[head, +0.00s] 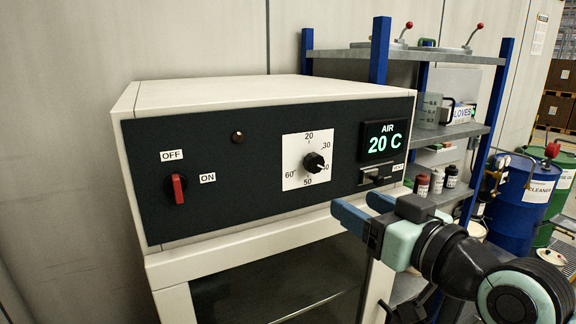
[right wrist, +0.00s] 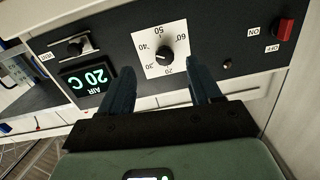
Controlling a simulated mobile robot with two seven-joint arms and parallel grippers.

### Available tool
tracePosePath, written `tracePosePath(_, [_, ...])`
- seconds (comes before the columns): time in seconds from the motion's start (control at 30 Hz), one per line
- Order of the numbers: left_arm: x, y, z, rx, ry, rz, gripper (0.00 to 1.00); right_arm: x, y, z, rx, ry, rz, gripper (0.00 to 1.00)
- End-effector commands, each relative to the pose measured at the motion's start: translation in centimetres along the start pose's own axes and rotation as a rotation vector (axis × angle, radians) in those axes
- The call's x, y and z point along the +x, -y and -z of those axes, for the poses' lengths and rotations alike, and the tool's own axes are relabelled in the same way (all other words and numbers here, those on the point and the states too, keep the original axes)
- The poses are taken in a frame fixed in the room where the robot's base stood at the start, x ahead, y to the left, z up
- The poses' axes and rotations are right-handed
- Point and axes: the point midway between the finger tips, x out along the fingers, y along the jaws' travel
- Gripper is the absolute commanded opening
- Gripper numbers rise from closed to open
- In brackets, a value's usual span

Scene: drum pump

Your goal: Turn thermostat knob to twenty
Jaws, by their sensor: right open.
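The thermostat knob (head: 313,162) is a round black knob on a white square dial plate (head: 293,180) marked 20 to 60. In the head view, a light mark on the knob appears to face right and slightly down, near the 40; its exact setting is hard to tell. The knob (right wrist: 164,56) also shows in the right wrist view, beyond and between my fingertips. My right gripper (head: 360,206) is open and empty, in front of the panel, below and right of the knob, apart from it. My left gripper is not in view.
The display (head: 383,140) reads AIR 20 C. A red switch (head: 178,188) sits at the panel's left, and a small vent knob (head: 370,175) below the display. A shelf (head: 430,55) with bottles and blue drum (head: 524,194) stand right. Space before the panel's left is clear.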

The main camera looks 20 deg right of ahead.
Motion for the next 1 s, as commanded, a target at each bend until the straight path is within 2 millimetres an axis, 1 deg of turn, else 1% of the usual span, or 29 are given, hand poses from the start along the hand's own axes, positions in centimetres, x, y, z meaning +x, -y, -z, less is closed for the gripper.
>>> tracePosePath(0.03, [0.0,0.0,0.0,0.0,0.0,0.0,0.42,-1.2,-0.1,1.1,-0.005,-0.024,-0.002,0.63])
tracePosePath(0.1, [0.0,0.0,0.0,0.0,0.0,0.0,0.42,-2.1,-0.1,1.9,-0.01,-0.042,-0.003,0.63])
tracePosePath(0.17, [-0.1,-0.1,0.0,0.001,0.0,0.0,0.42,-2.5,-0.1,2.2,-0.012,-0.049,-0.003,0.63])
tracePosePath(0.27, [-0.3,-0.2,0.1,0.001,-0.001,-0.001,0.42,-2.1,-0.1,2.4,-0.013,-0.051,-0.002,0.63])
tracePosePath(0.37, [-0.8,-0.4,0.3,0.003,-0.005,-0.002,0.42,-0.7,0.0,2.5,-0.013,-0.048,-0.002,0.63])
tracePosePath(0.7, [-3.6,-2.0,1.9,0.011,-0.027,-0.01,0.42,6.5,-0.1,3.1,-0.012,-0.05,-0.001,0.63])
tracePosePath(0.8, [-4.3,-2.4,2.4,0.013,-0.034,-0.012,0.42,8.2,-0.1,3.2,-0.012,-0.052,-0.002,0.63])
tracePosePath(0.9, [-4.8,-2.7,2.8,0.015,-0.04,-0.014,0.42,9.5,-0.1,3.2,-0.012,-0.052,-0.002,0.63])
tracePosePath(1.0, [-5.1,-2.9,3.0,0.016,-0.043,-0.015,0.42,10.3,-0.1,3.2,-0.012,-0.053,-0.003,0.63])
